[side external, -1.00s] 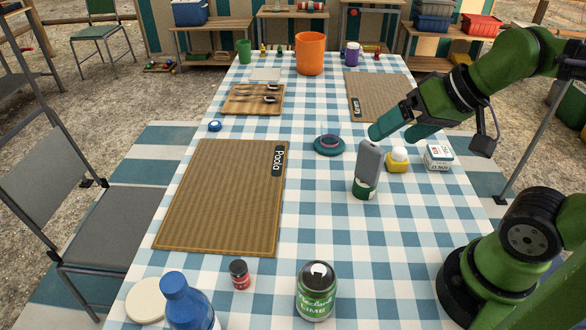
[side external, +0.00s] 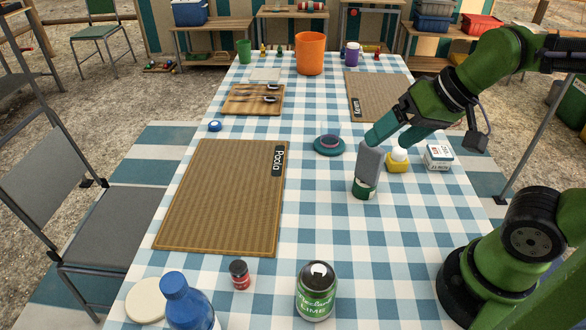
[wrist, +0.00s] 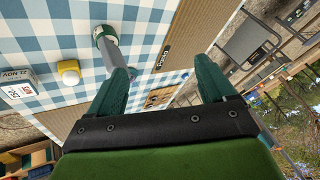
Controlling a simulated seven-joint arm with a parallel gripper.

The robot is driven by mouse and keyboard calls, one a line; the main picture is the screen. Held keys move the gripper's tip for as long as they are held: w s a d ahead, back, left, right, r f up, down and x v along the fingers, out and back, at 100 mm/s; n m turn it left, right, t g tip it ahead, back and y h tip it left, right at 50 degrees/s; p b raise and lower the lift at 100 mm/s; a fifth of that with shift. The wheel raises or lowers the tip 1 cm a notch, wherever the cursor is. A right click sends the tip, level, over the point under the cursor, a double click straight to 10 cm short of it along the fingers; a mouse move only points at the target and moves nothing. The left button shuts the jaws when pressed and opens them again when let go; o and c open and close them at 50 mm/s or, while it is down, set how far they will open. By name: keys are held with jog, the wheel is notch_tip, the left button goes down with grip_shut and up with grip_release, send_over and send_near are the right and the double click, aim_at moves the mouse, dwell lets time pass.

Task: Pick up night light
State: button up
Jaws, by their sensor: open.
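The night light (side external: 397,160) looks to be the small yellow block with a white dome on top. It stands upright on the checked tablecloth, and in the wrist view it shows at the left (wrist: 68,72). My gripper (side external: 387,141) is open and empty above and beside it, with its teal fingers pointing down. In the wrist view the night light lies outside the gap between the fingers (wrist: 163,68). A grey cylinder with a green base (side external: 367,170) stands just left of the night light. One finger overlaps its top in the side view; I cannot tell whether they touch.
A white date box (side external: 438,157) stands right of the night light. A teal round dish (side external: 329,145) lies to the left. A green jar (side external: 316,290) stands at the near edge. A brown placemat (side external: 220,198) lies flat at left.

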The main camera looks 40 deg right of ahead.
jog(key=w+d+f+m+g+h, duration=0.2)
jog(key=w+d+f+h, duration=0.15)
jog(key=d+f, duration=0.45)
jog(key=m+g+h, duration=0.1)
jog(key=m+h, duration=0.1)
send_near(401, 152)
jog(key=x, duration=0.7)
jog(key=shift+w+d+f, duration=0.1)
jog(key=shift+w+d, duration=0.2)
jog(key=shift+w, duration=0.05)
jog(key=shift+m, duration=0.3)
jog(key=shift+s+x, duration=0.2)
jog(key=shift+x, duration=0.8)
jog(key=shift+s+x, duration=0.15)
jog(key=shift+x, duration=0.9)
jog(key=shift+w+f, duration=0.25)
jog(key=shift+f, duration=0.55)
jog(key=c, duration=1.1)
